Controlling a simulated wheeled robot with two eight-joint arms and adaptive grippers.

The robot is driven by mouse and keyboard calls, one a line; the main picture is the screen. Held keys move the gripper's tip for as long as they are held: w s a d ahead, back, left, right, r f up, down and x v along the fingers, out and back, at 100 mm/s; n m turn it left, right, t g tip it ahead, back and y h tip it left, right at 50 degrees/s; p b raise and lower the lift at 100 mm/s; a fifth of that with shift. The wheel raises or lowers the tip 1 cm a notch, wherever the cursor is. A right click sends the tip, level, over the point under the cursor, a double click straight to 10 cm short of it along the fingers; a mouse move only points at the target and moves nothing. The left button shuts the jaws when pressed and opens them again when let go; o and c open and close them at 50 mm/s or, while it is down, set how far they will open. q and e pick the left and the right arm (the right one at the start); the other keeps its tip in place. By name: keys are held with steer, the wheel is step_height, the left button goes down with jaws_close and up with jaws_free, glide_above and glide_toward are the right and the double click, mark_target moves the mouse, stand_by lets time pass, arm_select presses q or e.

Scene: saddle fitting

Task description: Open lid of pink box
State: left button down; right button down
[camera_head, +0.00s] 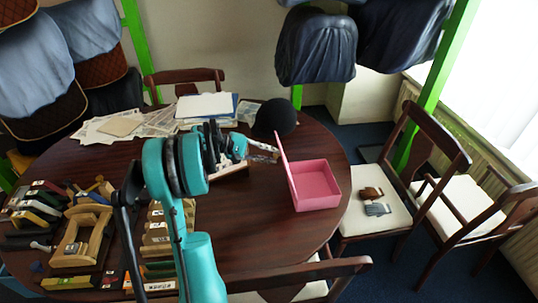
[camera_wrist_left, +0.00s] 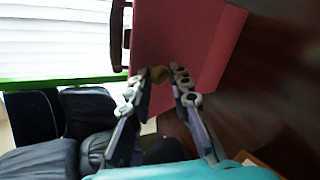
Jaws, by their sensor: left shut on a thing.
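The pink box (camera_head: 318,190) stands on the right part of the dark round table. Its lid (camera_head: 284,162) is raised, nearly upright at the box's left side, and the empty-looking inside shows. My left gripper (camera_head: 268,152) reaches the lid from the left, near its upper part. In the left wrist view the pink lid (camera_wrist_left: 180,35) fills the upper middle. Exact finger contact is hard to see. My right gripper is not in view.
A black rounded object (camera_head: 275,117) stands behind the gripper. Papers (camera_head: 140,122) lie at the back of the table. Wooden tools and blocks (camera_head: 80,240) crowd the left. A chair (camera_head: 385,185) holding two brushes is at the right. The table in front of the box is clear.

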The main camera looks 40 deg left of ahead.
arm_select(q)
steer(key=shift+s+d+f, duration=0.1)
steer(key=shift+d+f, duration=0.25)
steer(key=shift+f, duration=0.3)
steer(key=c, duration=1.6)
jaws_free()
steer(key=shift+o, duration=1.2)
steer(key=shift+w+d, duration=0.1)
steer(key=shift+w, duration=0.25)
steer(key=shift+s, duration=0.1)
steer(key=shift+a, duration=0.2)
steer(key=v, duration=1.2)
steer(key=shift+r, duration=0.3)
